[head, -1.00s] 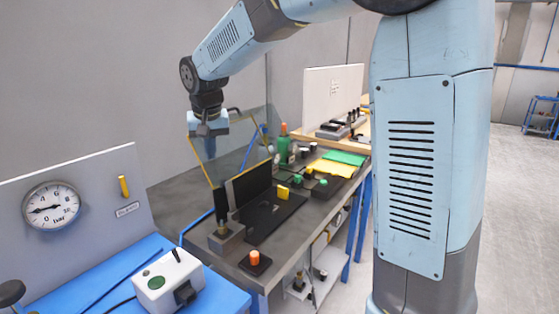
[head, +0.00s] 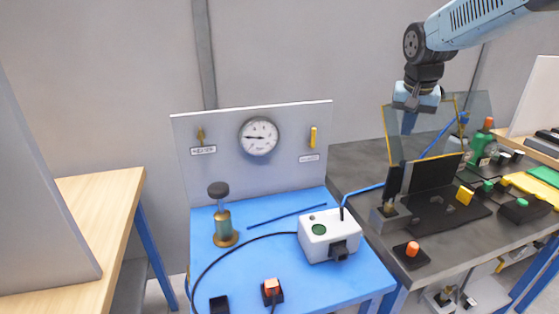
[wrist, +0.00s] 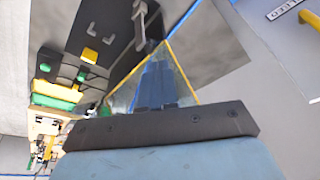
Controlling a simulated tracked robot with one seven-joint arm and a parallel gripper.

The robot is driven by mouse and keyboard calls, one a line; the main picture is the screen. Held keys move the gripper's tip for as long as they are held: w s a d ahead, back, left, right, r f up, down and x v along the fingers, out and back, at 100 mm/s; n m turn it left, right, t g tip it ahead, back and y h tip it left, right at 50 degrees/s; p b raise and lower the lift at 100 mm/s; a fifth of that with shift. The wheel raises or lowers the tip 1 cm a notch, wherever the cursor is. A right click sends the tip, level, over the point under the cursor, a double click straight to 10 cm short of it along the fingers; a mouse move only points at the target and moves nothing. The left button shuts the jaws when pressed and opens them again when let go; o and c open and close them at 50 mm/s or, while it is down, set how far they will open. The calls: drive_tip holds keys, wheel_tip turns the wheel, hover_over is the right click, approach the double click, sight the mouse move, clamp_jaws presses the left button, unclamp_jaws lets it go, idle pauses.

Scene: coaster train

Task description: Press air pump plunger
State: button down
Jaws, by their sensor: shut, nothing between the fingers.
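The air pump (head: 224,222) stands upright on the blue bench top in the head view, left of centre. It has a greenish cylinder, a brass-coloured base and a black round plunger knob (head: 218,189) on top, which stands up above the body. My gripper (head: 408,124) is far to the right of the pump, pointing down by a clear panel over the dark bench. Its blue fingers also show in the wrist view (wrist: 157,88), closed together and empty. The pump does not show in the wrist view.
A pressure gauge (head: 259,136) sits on the grey back panel behind the pump. A white box with a green button (head: 328,235) and a black cable lie on the blue bench. The clear panel (head: 460,118) and black upright plates (head: 433,172) stand near my gripper.

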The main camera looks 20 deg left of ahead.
drive_tip(key=s+a+r+n, duration=0.15)
drive_tip(key=s+a, duration=0.25)
drive_tip(key=a, duration=0.6)
wheel_tip(320, 180, up, 4)
drive_tip(key=n+y, duration=0.2)
drive_tip(key=n, duration=0.4)
hover_over(219, 186)
drive_tip(key=s+d, duration=0.2)
drive_tip(key=s, duration=0.1)
drive_tip(key=shift+d+f+g, duration=0.15)
drive_tip(key=shift+g, duration=0.25)
drive_tip(key=x, duration=1.2)
drive_tip(key=shift+s+d+f, duration=0.2)
drive_tip(key=shift+d+f, duration=0.05)
drive_tip(key=shift+f, duration=0.8)
